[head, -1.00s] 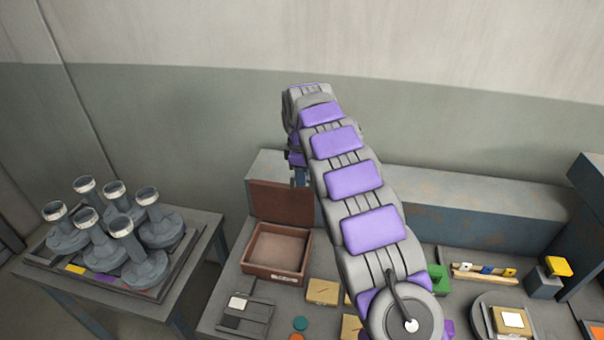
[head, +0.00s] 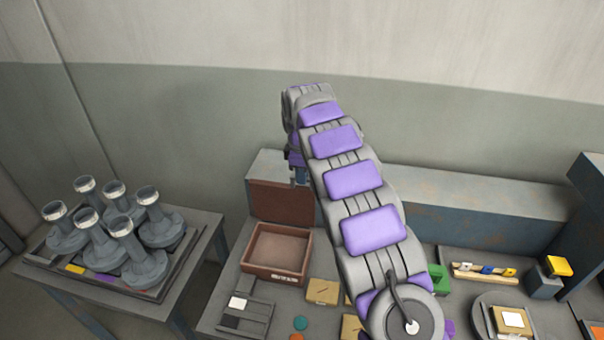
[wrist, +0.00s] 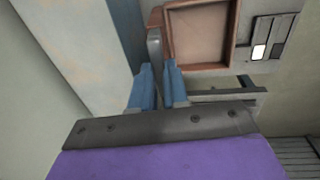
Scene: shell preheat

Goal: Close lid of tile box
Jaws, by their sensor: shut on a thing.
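The brown tile box (head: 276,278) stands open on the bench in the head view, with a pale, empty-looking inside. Its lid (head: 280,205) stands up along the box's back edge. My gripper (head: 300,178) is at the lid's upper right, partly hidden behind my arm. In the wrist view the blue fingers of my gripper (wrist: 158,82) are close together on a thin upright edge, which appears to be the lid (wrist: 154,45). The open box (wrist: 233,30) shows just beyond it. The exact contact between the fingers and the lid is hard to see.
A blue-grey ledge (head: 480,208) runs behind the bench against the wall. A tray with a white tile (head: 238,303) lies in front of the box. Tan tiles (head: 323,291) lie to the right. A side table (head: 205,222) with several grey stands is at the left.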

